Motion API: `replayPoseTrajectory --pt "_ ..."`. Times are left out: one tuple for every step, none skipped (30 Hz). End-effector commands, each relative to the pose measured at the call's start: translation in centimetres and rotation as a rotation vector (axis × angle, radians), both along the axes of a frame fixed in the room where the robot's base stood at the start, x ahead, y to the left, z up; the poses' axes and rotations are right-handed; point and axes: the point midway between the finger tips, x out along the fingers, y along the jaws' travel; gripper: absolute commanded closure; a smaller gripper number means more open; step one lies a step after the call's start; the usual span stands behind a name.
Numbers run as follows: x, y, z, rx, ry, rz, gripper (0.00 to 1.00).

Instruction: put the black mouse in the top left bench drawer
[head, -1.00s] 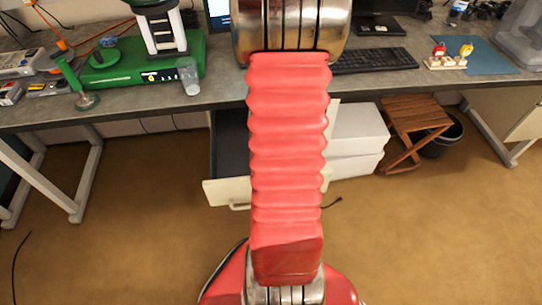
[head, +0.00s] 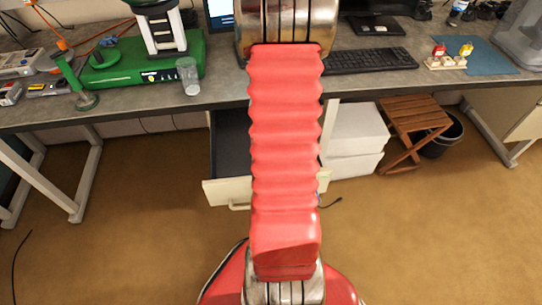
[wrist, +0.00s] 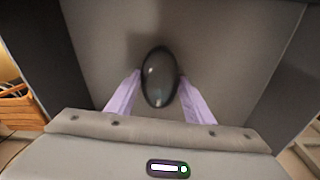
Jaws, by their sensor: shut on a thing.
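The black mouse (wrist: 159,77) is in the wrist view, a dark glossy oval between the two pale purple fingers of my gripper (wrist: 158,88). The fingers are shut on its sides. Beneath the mouse is the grey floor of an open drawer (wrist: 225,35), with dark walls to the left and right. The gap between mouse and drawer floor is hard to judge. In the head view the open bench drawer (head: 229,142) sticks out under the bench, its pale front (head: 220,192) partly hidden by my red arm. My gripper and the mouse are hidden there.
The bench top (head: 220,98) holds a green device (head: 120,72), a clear cup (head: 189,76) and a black keyboard (head: 372,60). Below stand white boxes (head: 355,130), a wooden stool (head: 415,118) and a dark bin (head: 446,138). The floor in front is mostly clear.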

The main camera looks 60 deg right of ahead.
Motion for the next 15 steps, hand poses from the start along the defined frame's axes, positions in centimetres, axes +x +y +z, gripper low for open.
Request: replayPoseTrajectory --pt "0.0 -0.01 0.02 0.0 0.0 0.0 0.76" --pt "0.0 -0.01 0.02 0.0 0.0 0.0 0.76" --pt "-0.02 -0.01 -0.01 0.0 0.0 0.0 0.76" --pt "-0.02 -0.01 -0.07 0.0 0.0 0.0 0.76" --pt "-0.02 -0.01 -0.14 0.0 0.0 -0.001 0.76" --pt "-0.02 -0.03 -0.13 0.0 0.0 -0.001 0.51" --pt "-0.02 -0.03 -0.12 0.0 0.0 -0.001 0.49" --pt "-0.02 -0.03 -0.12 0.0 0.0 -0.001 0.47" --pt "-0.03 -0.03 -0.12 0.0 0.0 -0.001 0.44" --pt "-0.03 -0.03 -0.11 0.0 0.0 -0.001 0.42" --pt "-0.03 -0.03 -0.11 0.0 0.0 -0.001 0.4" --pt "-0.03 -0.02 -0.11 0.0 0.0 -0.001 0.37" --pt "-0.03 -0.02 -0.11 0.0 0.0 -0.001 0.35" --pt "-0.04 -0.03 -0.11 0.0 0.0 -0.001 0.34" --pt "-0.04 -0.03 -0.11 0.0 0.0 -0.001 0.34"
